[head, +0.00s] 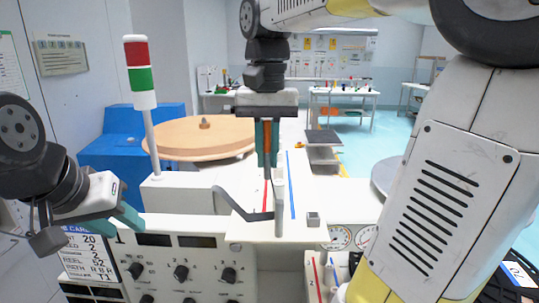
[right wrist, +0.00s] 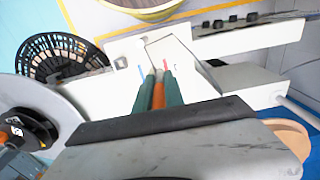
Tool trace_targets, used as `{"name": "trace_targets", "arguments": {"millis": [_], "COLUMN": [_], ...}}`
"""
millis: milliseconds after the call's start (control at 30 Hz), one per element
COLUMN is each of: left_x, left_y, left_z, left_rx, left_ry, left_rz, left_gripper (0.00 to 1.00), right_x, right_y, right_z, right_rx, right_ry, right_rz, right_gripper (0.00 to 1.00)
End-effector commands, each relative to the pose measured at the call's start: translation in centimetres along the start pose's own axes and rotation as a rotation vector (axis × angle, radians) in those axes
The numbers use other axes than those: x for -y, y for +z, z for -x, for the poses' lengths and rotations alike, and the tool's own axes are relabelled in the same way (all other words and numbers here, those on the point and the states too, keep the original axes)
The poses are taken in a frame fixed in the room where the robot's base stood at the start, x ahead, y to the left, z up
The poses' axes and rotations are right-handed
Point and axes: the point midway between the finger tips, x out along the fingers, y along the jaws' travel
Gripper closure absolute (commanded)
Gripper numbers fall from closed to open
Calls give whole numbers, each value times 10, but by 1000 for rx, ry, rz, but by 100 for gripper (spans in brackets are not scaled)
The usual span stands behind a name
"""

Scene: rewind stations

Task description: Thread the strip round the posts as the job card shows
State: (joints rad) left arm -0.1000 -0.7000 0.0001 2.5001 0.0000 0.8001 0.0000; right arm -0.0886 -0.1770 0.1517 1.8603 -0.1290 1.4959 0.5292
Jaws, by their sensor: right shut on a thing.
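My right gripper (head: 267,163) is shut on an orange piece (head: 267,138), upright between its teal fingers; the right wrist view shows this orange piece (right wrist: 158,94) too. A dark strip (head: 232,204) runs bent across the white deck to the foot of a pale post (head: 280,198), below my right gripper. Whether it joins the orange piece is unclear. A red line (head: 265,196) and a blue line (head: 291,185) mark the deck. The job card (head: 85,262) is at lower left, partly covered, with "PATH R B R" legible. My left gripper (head: 122,218) is at the left, its jaw gap unclear.
A red and green signal lamp (head: 140,72) stands at the left. A large tan disc (head: 200,138) lies behind the deck. A small grey block (head: 313,219) sits right of the post. A panel with knobs (head: 181,272) faces front. My right arm hides much of the right side.

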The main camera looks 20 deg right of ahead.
Motion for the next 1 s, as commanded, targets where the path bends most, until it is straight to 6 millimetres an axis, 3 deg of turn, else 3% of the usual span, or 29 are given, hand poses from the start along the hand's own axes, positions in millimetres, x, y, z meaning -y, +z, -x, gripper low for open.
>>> {"name": "trace_targets", "arguments": {"millis": [167, 667, 1000], "left_x": [0, 0, 0], "left_y": [0, 0, 0], "left_z": [0, 0, 0], "left_rx": [0, 0, 0], "left_ry": [0, 0, 0], "left_rz": [0, 0, 0], "left_gripper": [61, 61, 61], "right_x": [22, 21, -19], "right_y": [-4, -66, -78], "right_z": [0, 0, 0], "right_rx": [0, 0, -1], "right_ry": [0, 0, 0], "right_rz": [3, -1, -4], "right_gripper": [100, 100, 100]}}
